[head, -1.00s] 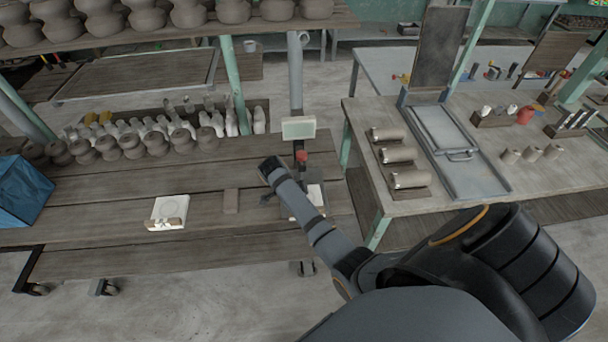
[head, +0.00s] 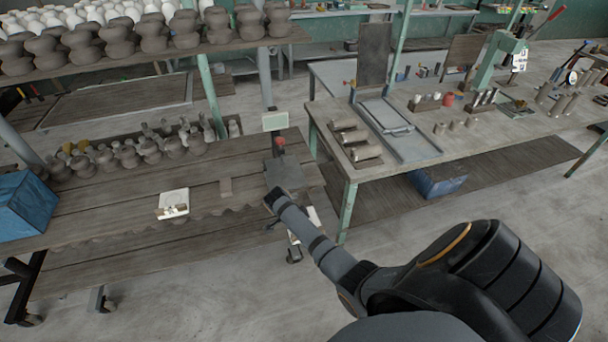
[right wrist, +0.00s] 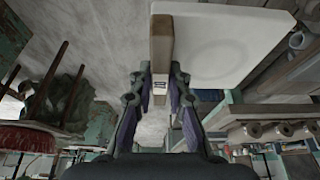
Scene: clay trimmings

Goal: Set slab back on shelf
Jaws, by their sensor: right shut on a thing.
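In the right wrist view, my right gripper (right wrist: 160,80) is shut on the brown wooden edge piece of a white slab (right wrist: 225,45). The slab has a faint round mark and extends up and right from the fingers; a small white label shows between them. In the head view, the right arm mostly hides the gripper; a white patch below the arm may be part of this slab. A similar white slab (head: 173,199) with a wooden piece lies on the wooden plank shelf (head: 110,217). My left gripper is not in view.
A scale with a pale display (head: 275,121) and dark plate stands at the shelf's right end. Dark clay pots line the shelf's back. A blue box (head: 22,205) sits at its left. A workbench (head: 345,173) stands right, with a blue crate (head: 435,183) below.

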